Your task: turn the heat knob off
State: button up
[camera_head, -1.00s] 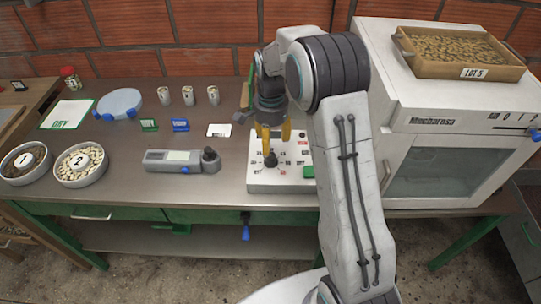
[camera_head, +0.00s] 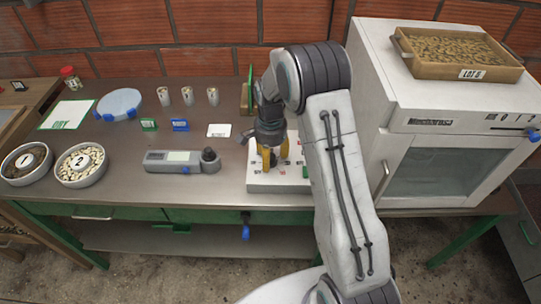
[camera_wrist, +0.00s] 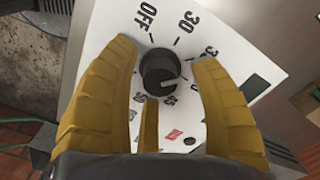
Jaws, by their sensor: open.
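The heat knob (camera_wrist: 160,72) is a round black dial with a pale pointer mark, on a white panel (camera_wrist: 228,58) printed with OFF at its upper left and numbers such as 30 to its right. The pointer mark faces right, away from OFF. My gripper (camera_wrist: 165,52) is open, with its yellow fingers on either side of the knob; contact cannot be told. In the head view my gripper (camera_head: 272,160) is over the white control box (camera_head: 255,186) and hides the knob there.
The white oven (camera_head: 430,165) stands right of my arm, with a tray (camera_head: 465,72) on top. A grey instrument (camera_head: 170,161) lies left of the control box. Two bowls, a scale and small cans are further left. The table front is mostly clear.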

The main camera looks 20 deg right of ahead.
grip_shut()
dwell(0.4)
jog(key=shift+n, duration=0.3)
jog(key=n+b, duration=0.2)
jog(key=n, duration=0.1)
jog(key=shift+f, duration=0.1)
jog(key=n+b, duration=0.1)
jog(key=n, duration=0.4)
jog(key=shift+s+b, duration=0.1)
jog(key=shift+b, duration=0.3)
jog(key=n+b, duration=0.1)
jog(key=n, duration=0.8)
jog(key=shift+b, duration=0.3)
jog(key=shift+n, duration=0.3)
